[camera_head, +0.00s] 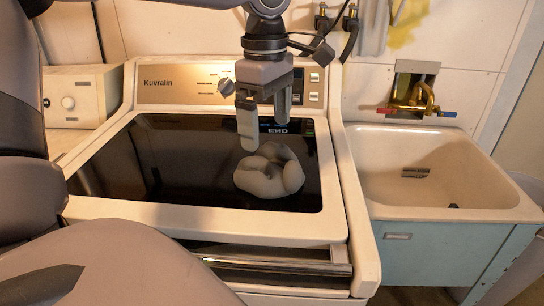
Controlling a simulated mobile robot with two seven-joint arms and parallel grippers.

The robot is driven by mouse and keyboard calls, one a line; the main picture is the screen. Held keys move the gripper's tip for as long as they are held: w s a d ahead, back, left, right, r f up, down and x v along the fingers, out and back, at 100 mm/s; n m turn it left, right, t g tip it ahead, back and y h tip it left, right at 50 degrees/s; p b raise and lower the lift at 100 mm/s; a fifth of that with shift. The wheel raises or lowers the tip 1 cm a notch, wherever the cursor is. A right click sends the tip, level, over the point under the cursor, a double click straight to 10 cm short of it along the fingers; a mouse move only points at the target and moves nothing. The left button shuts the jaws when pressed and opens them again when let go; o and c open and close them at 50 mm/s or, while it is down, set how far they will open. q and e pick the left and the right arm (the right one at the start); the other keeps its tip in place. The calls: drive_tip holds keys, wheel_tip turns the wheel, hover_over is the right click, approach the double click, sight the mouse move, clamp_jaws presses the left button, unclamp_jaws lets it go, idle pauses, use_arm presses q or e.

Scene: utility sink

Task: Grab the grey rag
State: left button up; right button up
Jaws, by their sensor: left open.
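The grey rag (268,172) lies crumpled in a heap on the dark top of the washing machine (200,221), right of the middle. My left gripper (265,125) points down above the rag, a little toward its left side. Its two fingers are apart with nothing visible between them. My right gripper is not in view.
A white utility sink (440,170) with a brass faucet (412,98) stands to the right on a blue cabinet (430,255). The machine's control panel (185,86) rises behind the rag. A white box with a knob (75,98) is at the back left. The dark top left of the rag is clear.

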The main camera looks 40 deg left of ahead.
sight(270, 160)
use_arm(q)
drive_tip(key=shift+w+a, duration=0.25)
wheel_tip(270, 160, down, 7)
drive_tip(key=shift+w+d+r+p, duration=0.1)
drive_tip(key=shift+d+p, duration=0.05)
drive_tip(key=shift+p, duration=0.2)
drive_tip(key=shift+c, duration=0.3)
drive_tip(key=c, duration=0.7)
